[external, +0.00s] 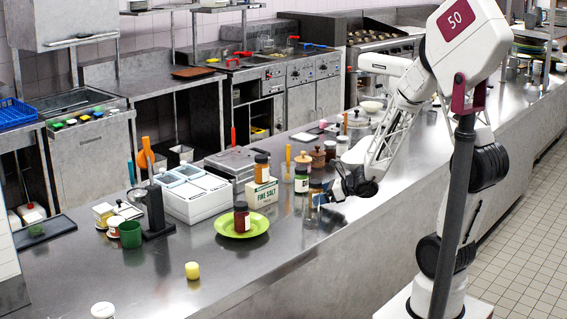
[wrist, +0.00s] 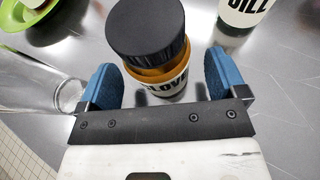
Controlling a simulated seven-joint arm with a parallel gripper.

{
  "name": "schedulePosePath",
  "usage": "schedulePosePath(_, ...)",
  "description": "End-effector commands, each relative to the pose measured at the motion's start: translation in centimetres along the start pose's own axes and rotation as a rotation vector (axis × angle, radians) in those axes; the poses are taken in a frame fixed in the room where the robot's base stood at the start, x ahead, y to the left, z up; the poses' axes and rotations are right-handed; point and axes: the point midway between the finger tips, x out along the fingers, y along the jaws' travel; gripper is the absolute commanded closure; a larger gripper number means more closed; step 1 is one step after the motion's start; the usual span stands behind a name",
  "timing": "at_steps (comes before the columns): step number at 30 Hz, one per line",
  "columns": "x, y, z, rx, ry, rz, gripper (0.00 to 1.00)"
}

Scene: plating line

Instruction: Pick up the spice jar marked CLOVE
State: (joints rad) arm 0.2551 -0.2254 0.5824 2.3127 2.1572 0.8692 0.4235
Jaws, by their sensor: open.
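In the wrist view a jar with a black lid and an orange-brown neck (wrist: 148,40) stands between my fingers; its label reads "LOVE" in part, matching CLOVE, with its left edge hidden. My gripper (wrist: 162,82) is open, with one blue finger on each side of the jar and a gap on both sides. In the external view my gripper (external: 319,193) is low over the counter, to the right of the green-bodied jar, and the arm and fingers mostly hide the CLOVE jar.
A DILL jar (wrist: 246,10) stands close by at upper right in the wrist view. A clear glass (wrist: 38,84) is just left of the left finger. In the external view are a FINE SALT box (external: 261,196) with a jar on top and a green plate (external: 228,230) holding another jar.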

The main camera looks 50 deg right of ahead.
Motion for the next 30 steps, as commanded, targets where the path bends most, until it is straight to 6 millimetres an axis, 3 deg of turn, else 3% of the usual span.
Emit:
schedulePosePath(9,2.2,0.0,0.0,-0.001,0.000,0.001,0.09)
schedulePosePath(26,2.3,0.0,0.0,-0.001,0.000,0.000,0.09)
schedulePosePath(30,2.3,0.0,0.0,0.000,0.000,0.000,0.28)
